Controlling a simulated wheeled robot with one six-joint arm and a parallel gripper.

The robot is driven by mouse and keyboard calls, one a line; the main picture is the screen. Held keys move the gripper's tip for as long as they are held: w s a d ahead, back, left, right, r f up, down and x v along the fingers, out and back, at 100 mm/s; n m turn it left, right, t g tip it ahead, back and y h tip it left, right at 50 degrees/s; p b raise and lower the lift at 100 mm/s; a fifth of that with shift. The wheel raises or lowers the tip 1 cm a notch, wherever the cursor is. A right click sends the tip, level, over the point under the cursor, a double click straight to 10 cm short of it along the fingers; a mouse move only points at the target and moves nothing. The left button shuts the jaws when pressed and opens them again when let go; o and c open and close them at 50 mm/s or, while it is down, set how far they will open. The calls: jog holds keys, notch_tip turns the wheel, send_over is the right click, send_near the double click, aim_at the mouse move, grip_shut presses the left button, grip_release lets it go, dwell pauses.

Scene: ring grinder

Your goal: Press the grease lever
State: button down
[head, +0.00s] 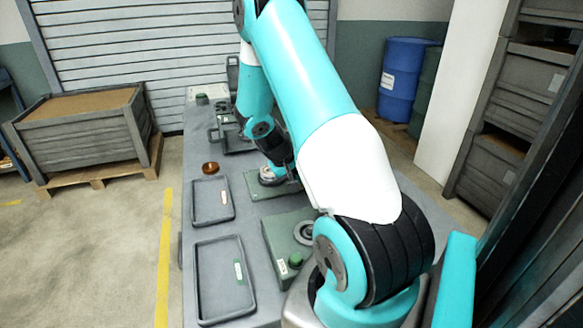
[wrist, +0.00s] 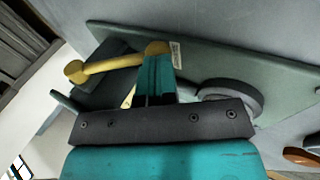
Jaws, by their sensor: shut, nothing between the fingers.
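The yellow grease lever (wrist: 108,64) shows in the wrist view, a bar with a round knob at its left end and a thicker end at the right. My gripper (wrist: 156,62) is shut and empty, its teal fingertips right at the lever's right end. I cannot tell whether they touch it. In the head view the green plate (head: 258,190) lies on the bench under my arm, which hides the lever.
A green box (head: 272,245) with a green button stands near the front. Dark fixtures (head: 236,143) stand further back. A blue barrel (head: 403,80) stands beyond the bench.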

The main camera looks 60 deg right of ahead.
jog(key=shift+f, duration=0.2)
jog(key=shift+w+a+r+p, duration=0.1)
jog(key=shift+a+r+p, duration=0.1)
jog(key=shift+r+p, duration=0.3)
jog(key=v, duration=1.3)
jog(key=shift+w+a, duration=0.3)
jog(key=shift+w, duration=0.05)
jog(key=shift+f, duration=0.1)
